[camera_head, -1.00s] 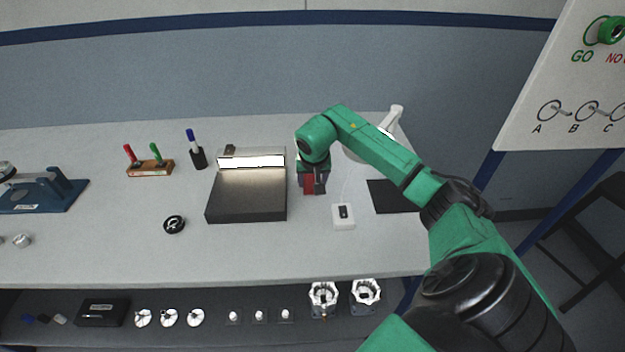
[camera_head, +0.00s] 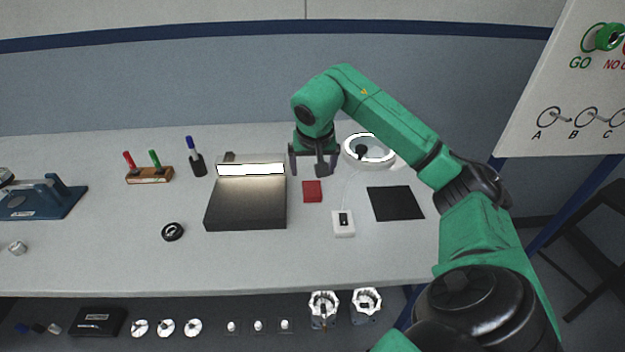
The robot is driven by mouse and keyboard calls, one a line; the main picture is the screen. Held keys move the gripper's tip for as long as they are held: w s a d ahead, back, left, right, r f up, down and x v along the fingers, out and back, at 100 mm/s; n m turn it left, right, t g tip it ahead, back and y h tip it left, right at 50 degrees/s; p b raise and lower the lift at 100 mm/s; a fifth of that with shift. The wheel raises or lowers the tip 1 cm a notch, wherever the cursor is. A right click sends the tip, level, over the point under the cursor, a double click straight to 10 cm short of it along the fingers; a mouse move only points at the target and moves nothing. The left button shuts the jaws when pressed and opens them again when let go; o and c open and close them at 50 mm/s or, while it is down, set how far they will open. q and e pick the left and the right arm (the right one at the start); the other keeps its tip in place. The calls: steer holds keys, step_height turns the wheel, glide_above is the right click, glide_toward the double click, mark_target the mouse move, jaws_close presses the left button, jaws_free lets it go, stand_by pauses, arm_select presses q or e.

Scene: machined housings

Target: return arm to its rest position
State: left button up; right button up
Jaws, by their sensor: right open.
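My right arm (camera_head: 395,118) reaches in from the lower right over the table. Its gripper (camera_head: 312,172) points down with its dark fingers spread apart and nothing between them. It hangs above the table, just behind a small red block (camera_head: 312,191) in the picture. The red block lies flat on the table, apart from the fingers. My left gripper does not show.
A dark box with a lit strip (camera_head: 246,203) stands left of the gripper. A ring lamp (camera_head: 369,150), a white switch box (camera_head: 343,223) and a black mat (camera_head: 395,203) are at right. Pen holders (camera_head: 150,175) stand at left. The table front (camera_head: 260,265) is clear.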

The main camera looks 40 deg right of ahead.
steer(key=shift+s+r, duration=0.1)
steer(key=shift+r, duration=0.25)
